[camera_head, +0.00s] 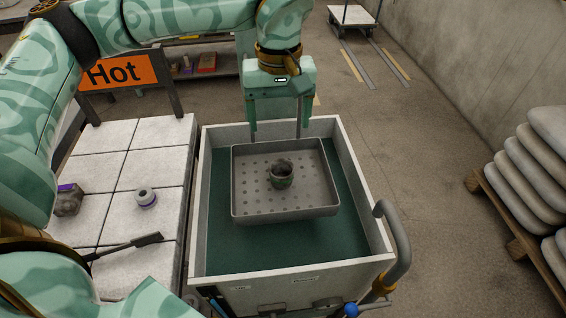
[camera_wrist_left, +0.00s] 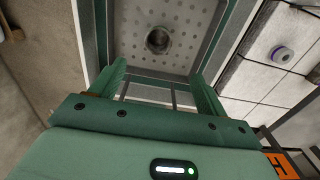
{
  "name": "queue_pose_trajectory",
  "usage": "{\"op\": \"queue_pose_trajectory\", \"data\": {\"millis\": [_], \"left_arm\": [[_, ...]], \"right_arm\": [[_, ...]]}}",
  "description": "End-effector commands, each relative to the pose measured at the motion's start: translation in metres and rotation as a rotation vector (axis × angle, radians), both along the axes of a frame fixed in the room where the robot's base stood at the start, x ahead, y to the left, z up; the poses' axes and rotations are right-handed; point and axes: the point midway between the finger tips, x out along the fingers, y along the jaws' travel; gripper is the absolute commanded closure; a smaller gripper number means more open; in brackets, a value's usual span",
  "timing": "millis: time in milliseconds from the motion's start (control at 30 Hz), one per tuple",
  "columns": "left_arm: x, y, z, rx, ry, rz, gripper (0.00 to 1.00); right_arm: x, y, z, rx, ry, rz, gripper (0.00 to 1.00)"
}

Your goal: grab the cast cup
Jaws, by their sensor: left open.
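The cast cup (camera_head: 281,174) is a small dark round cup with a greenish side. It stands upright on a grey perforated tray (camera_head: 318,196) inside a white-walled tank (camera_head: 199,225). In the left wrist view the cup (camera_wrist_left: 158,40) shows near the top, beyond the fingers. My left gripper (camera_head: 276,138) is open and empty, pointing down at the tray's far edge, behind the cup. Its fingers (camera_wrist_left: 164,80) are wide apart in the left wrist view. No gripper touches the cup. My right gripper is not in view.
A curved grey pipe (camera_head: 396,240) rises at the tank's right corner. An orange "Hot" sign (camera_head: 122,72) stands behind. Stacked sacks (camera_head: 535,170) are far right.

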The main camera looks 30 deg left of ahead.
Motion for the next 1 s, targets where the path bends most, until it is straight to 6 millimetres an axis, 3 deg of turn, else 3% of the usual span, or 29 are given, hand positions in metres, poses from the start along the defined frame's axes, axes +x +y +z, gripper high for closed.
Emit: {"op": "queue_pose_trajectory", "data": {"millis": [100,300,667,900,1000], "left_arm": [[0.0,0.0,-0.034,-0.001,0.009,-0.001,0.24],[0.0,0.0,-0.082,-0.002,0.009,0.001,0.24],[0.002,-0.001,-0.113,-0.004,0.005,0.002,0.24],[0.004,-0.001,-0.153,-0.004,0.008,0.002,0.24],[0.005,-0.001,-0.156,-0.003,0.003,0.001,0.24]], "right_arm": [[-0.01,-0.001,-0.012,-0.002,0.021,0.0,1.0],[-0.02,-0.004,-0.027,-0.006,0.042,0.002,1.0],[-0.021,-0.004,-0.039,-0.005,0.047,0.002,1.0],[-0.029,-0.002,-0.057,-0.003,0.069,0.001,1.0],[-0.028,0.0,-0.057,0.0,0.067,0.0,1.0]]}}
